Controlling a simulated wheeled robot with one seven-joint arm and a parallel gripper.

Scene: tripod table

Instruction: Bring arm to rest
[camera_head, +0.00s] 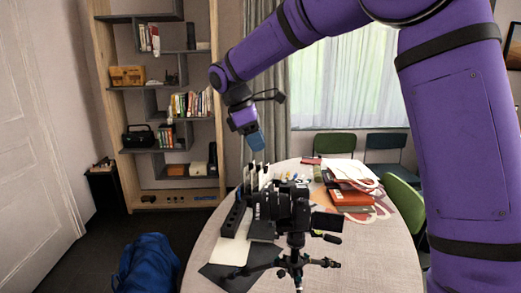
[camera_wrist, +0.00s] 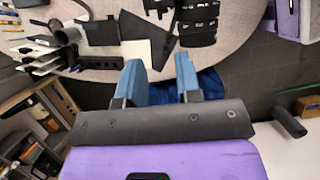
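My purple arm reaches in from the right in the head view and bends down at the left. My gripper (camera_head: 256,141) hangs in the air above the back left of the round table (camera_head: 365,262), apart from the things on it. In the wrist view my gripper (camera_wrist: 158,64) shows two blue fingers with a clear gap between them. Nothing is held between them. The table edge (camera_wrist: 225,62) and part of its top show beyond the fingertips.
A camera on a tripod (camera_head: 297,225) stands at the table's front left. A black organizer (camera_head: 234,217), papers and red books (camera_head: 350,196) lie around it. A bookshelf (camera_head: 128,165) stands at the left, with a blue bag (camera_head: 147,265) on the floor. Green chairs (camera_head: 335,143) surround the back.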

